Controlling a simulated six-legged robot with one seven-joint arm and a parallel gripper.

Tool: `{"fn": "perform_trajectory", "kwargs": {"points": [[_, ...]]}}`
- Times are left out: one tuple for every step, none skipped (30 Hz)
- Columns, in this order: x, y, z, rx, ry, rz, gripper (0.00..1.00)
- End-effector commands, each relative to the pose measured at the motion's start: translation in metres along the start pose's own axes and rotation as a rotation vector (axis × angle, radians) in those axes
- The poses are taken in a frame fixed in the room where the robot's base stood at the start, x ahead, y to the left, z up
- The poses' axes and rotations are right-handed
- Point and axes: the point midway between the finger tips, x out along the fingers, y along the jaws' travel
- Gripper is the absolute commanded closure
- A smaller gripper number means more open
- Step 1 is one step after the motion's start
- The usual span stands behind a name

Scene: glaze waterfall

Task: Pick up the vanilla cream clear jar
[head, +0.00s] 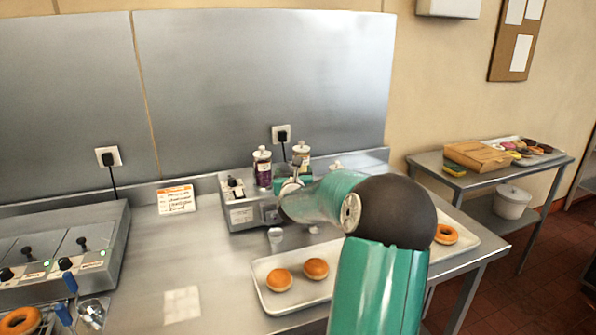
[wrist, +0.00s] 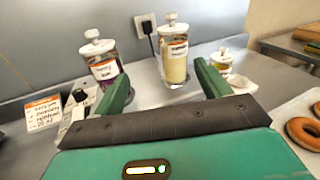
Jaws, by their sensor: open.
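The vanilla cream clear jar (wrist: 174,66) is the clear jar with pale cream contents, a white knobbed lid and a small label. It stands upright in the wrist view, framed between my fingers and apparently beyond their tips. In the head view, the jar (head: 301,158) shows its top behind my arm, its lower part hidden. My gripper (wrist: 160,74) is open and empty, its two green fingers spread either side of the line to the jar.
A purple jar (wrist: 105,66) stands left of the cream jar, and a smaller yellowish jar (wrist: 221,63) stands right. A tray (head: 262,270) with buns and a doughnut lies in front. A label card (head: 177,199) stands left. Bare steel counter (head: 225,280) lies left of the tray.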

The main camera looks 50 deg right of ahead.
Motion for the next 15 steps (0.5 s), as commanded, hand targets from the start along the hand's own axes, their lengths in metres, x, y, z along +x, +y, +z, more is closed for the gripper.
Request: {"fn": "perform_trajectory", "kwargs": {"points": [[0.005, -0.014, -0.002, 0.053, -0.011, -0.027, 0.24], [0.006, -0.018, -0.003, 0.076, -0.018, -0.037, 0.24], [0.009, -0.022, -0.003, 0.096, -0.023, -0.046, 0.24], [0.011, -0.024, -0.003, 0.104, -0.026, -0.050, 0.24], [0.013, -0.025, -0.002, 0.109, -0.028, -0.051, 0.24], [0.018, -0.025, -0.003, 0.110, -0.027, -0.051, 0.24], [0.022, -0.025, -0.003, 0.110, -0.028, -0.051, 0.24], [0.027, -0.025, -0.002, 0.110, -0.028, -0.050, 0.24], [0.035, -0.025, -0.003, 0.109, -0.027, -0.051, 0.24], [0.040, -0.025, -0.003, 0.108, -0.026, -0.051, 0.24], [0.046, -0.025, -0.003, 0.108, -0.026, -0.050, 0.24], [0.053, -0.025, -0.002, 0.109, -0.027, -0.050, 0.24], [0.059, -0.026, -0.002, 0.108, -0.027, -0.050, 0.24], [0.064, -0.026, -0.003, 0.107, -0.025, -0.049, 0.24], [0.071, -0.026, -0.002, 0.106, -0.026, -0.049, 0.24]]}}
